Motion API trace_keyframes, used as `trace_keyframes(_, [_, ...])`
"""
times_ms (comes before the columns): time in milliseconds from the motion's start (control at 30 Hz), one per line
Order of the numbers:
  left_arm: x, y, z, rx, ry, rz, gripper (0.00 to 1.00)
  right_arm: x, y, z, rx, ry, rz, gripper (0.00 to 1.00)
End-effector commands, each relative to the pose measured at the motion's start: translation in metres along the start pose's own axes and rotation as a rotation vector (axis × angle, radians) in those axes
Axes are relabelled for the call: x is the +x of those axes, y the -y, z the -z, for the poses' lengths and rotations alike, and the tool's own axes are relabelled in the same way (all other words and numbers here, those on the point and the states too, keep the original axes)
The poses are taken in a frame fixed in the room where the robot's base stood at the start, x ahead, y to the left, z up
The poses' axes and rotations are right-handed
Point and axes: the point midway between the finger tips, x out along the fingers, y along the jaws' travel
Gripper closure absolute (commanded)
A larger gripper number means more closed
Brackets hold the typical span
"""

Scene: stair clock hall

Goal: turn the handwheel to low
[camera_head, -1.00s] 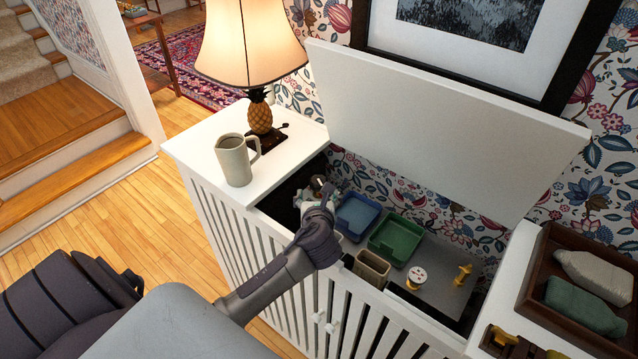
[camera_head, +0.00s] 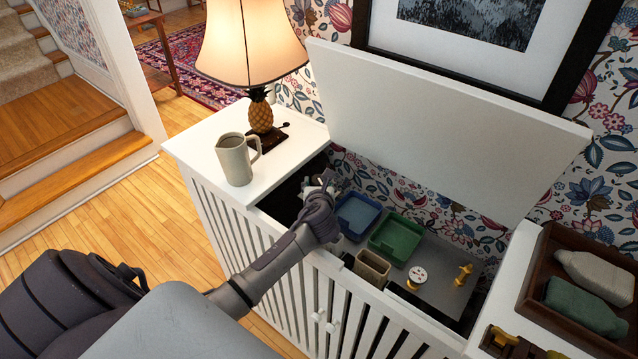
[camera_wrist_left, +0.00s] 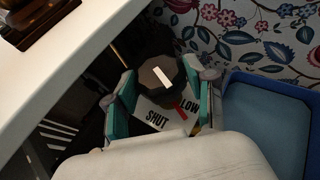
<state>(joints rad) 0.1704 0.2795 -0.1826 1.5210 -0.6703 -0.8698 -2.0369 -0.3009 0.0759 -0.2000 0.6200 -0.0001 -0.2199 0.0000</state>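The handwheel (camera_wrist_left: 160,77) is a dark, many-sided knob with a white bar on its face, seen in the left wrist view. Below it a pale plate (camera_wrist_left: 155,123) reads SHUT and LOW, with a red pointer (camera_wrist_left: 180,111) close to LOW. My left gripper (camera_wrist_left: 160,82) has its two teal-padded fingers spread on either side of the wheel. Whether the pads press on its rim I cannot tell. In the head view my left gripper (camera_head: 325,184) reaches into the left end of the open cabinet, largely hiding the wheel. My right gripper is not in view.
The white cabinet's lid (camera_head: 430,130) is raised. Inside are a blue tray (camera_head: 357,215), a green tray (camera_head: 396,239), a tan bin (camera_head: 371,268) and a spool (camera_head: 416,277). A jug (camera_head: 236,162) and a lamp (camera_head: 250,45) stand on the left top.

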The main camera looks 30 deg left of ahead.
Motion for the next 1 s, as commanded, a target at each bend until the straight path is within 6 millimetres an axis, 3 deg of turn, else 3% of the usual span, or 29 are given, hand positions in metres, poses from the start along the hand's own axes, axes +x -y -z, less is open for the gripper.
trace_keyframes(33, [-0.0001, 0.0000, 0.0001, 0.000, 0.000, 0.000, 0.59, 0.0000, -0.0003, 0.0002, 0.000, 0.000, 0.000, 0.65])
trace_keyframes(167, [-0.0002, 0.0000, 0.0001, 0.000, 0.000, 0.000, 0.81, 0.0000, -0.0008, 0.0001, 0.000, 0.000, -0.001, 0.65])
trace_keyframes(200, [-0.0002, 0.0000, 0.0001, 0.000, 0.000, 0.000, 0.82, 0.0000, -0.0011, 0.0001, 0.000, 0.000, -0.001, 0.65])
trace_keyframes(467, [-0.0005, 0.0013, -0.0006, -0.018, -0.001, -0.042, 0.82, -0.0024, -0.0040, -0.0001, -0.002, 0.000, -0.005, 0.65])
trace_keyframes(1000, [0.0008, 0.0058, -0.0014, -0.146, 0.001, -0.353, 0.82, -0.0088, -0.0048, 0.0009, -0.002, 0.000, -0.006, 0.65])
